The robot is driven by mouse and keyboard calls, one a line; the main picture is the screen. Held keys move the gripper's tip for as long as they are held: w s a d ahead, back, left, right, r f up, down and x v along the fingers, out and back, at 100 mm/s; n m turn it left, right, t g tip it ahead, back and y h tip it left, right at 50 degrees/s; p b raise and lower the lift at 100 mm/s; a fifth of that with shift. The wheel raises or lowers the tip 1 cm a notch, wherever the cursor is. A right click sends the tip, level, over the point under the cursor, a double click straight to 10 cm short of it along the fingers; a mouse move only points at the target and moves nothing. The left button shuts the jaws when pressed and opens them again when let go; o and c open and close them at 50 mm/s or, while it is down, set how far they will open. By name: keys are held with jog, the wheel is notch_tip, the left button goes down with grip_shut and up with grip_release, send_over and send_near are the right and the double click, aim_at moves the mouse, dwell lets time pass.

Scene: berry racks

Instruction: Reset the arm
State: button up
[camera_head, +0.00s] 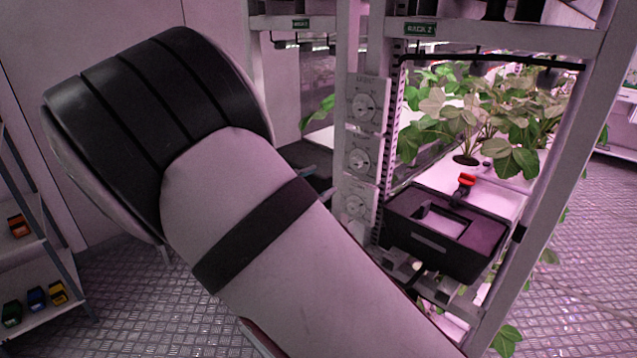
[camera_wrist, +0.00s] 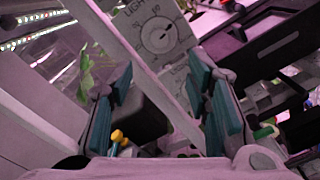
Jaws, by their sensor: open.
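My arm fills the left and lower middle of the head view and hides much of what is behind it. In the wrist view my gripper (camera_wrist: 160,88) is open, with its teal finger pads well apart. Nothing is held between the pads. A pale rack post (camera_wrist: 140,68) runs diagonally behind the gap between them. A dial panel (camera_wrist: 158,35) shows just above the fingers. In the head view only a small dark and bluish part shows past my arm beside the dials, and I cannot tell the jaws there.
The plant rack's post (camera_head: 350,50) stands close to my arm, with several dials (camera_head: 360,105). A black box (camera_head: 440,240) sits on its shelf, below leafy plants (camera_head: 470,115). A shelf with small coloured items (camera_head: 37,298) is at far left. Metal floor (camera_head: 570,290) is clear at right.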

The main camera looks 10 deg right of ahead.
jog(key=shift+d, duration=0.1)
jog(key=s+d+r+m+g+y, duration=0.3)
jog(key=s+d+m+g+y, duration=0.2)
jog(key=s+d+m+g, duration=0.65)
jog(key=s+r+m+t+y, duration=0.2)
jog(key=s+m+y, duration=0.1)
jog(key=s, duration=0.8)
jog(key=s+a+r+m+t+y, duration=0.1)
jog(key=s+y, duration=0.5)
jog(key=s, duration=0.6)
jog(key=r+m+t, duration=0.1)
jog(key=m+t, duration=0.1)
jog(key=shift+a+t+y, duration=0.25)
jog(key=shift+t+y, duration=0.05)
jog(key=shift+t, duration=0.05)
jog(key=shift+w+m, duration=0.1)
jog(key=shift+m, duration=0.15)
